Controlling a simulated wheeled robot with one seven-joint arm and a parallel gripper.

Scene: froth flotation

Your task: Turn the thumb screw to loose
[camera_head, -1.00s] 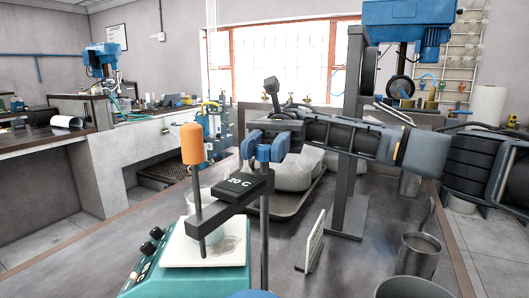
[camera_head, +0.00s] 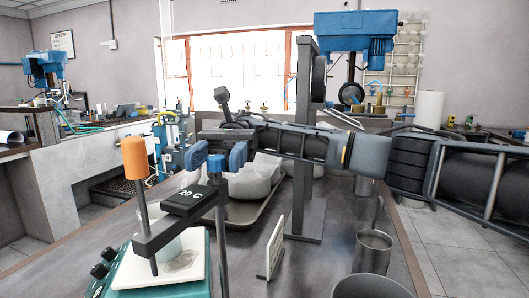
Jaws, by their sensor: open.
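The blue thumb screw (camera_head: 217,162) has two rounded wings, one to each side, and sits at the top of an upright grey rod. A black arm marked "20 C" (camera_head: 188,201) reaches toward this rod and also carries a thermometer-like probe with an orange handle (camera_head: 135,158). My gripper (camera_head: 208,134) comes in from the right, its dark end just above and behind the thumb screw in the picture. It is open and holds nothing visible. Its fingertips are hard to make out against the clutter, and I cannot tell whether they touch the screw.
A teal hotplate with a white top (camera_head: 160,268) and a beaker stands at front left. A dark stand (camera_head: 307,150) rises behind my arm's line. A white upright card (camera_head: 271,248) and metal cups (camera_head: 373,252) stand on the bench. A tray with pale lumps (camera_head: 243,212) lies behind.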

